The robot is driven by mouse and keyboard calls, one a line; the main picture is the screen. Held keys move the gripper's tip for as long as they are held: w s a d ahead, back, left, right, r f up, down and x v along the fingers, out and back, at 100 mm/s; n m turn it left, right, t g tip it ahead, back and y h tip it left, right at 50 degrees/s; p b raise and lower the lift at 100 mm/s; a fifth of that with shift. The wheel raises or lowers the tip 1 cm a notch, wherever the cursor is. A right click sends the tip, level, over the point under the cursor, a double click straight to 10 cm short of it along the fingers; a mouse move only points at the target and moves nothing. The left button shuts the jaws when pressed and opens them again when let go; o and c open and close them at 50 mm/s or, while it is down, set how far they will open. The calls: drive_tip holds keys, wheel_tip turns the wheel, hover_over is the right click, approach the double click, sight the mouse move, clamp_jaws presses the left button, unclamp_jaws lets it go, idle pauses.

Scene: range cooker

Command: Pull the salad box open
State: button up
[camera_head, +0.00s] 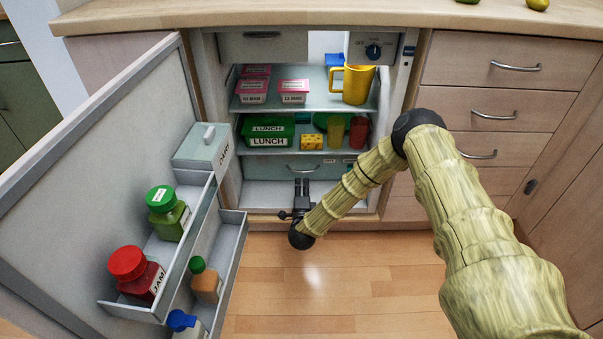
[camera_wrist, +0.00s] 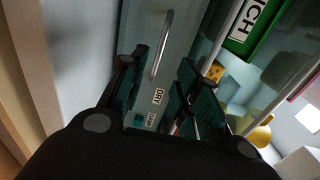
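The salad box (camera_head: 262,171) is the pale grey-blue drawer at the bottom of the open fridge, with its front facing me and a thin metal handle (camera_head: 303,169) across it. It looks shut. My gripper (camera_head: 302,184) is just in front of and below the handle in the head view. In the wrist view, my gripper (camera_wrist: 163,72) is open, its two dark fingers apart. The handle (camera_wrist: 163,45) shows in the gap between the fingertips, ahead of them, and nothing is gripped. Small labels (camera_wrist: 158,96) show on the box front. I cannot tell whether any finger touches it.
The fridge door (camera_head: 95,150) stands open at the left, with racks holding a jam jar (camera_head: 136,275) and bottles. Shelves above the box hold lunch boxes (camera_head: 267,135), a yellow jug (camera_head: 357,84) and cups. Closed drawers (camera_head: 495,115) stand at the right. The floor (camera_head: 330,280) in front is clear.

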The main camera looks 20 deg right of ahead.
sight(301, 172)
drive_tip(key=b+x, duration=0.1)
drive_tip(key=x, duration=0.3)
drive_tip(key=b+x, duration=0.1)
drive_tip(key=x, duration=0.2)
drive_tip(key=shift+w+d+f+b, duration=0.1)
drive_tip(key=shift+w+f+b, duration=0.15)
drive_tip(key=shift+w+b, duration=0.1)
drive_tip(key=shift+x, duration=0.9)
drive_tip(key=shift+r, duration=0.1)
drive_tip(key=shift+c, duration=0.5)
clamp_jaws()
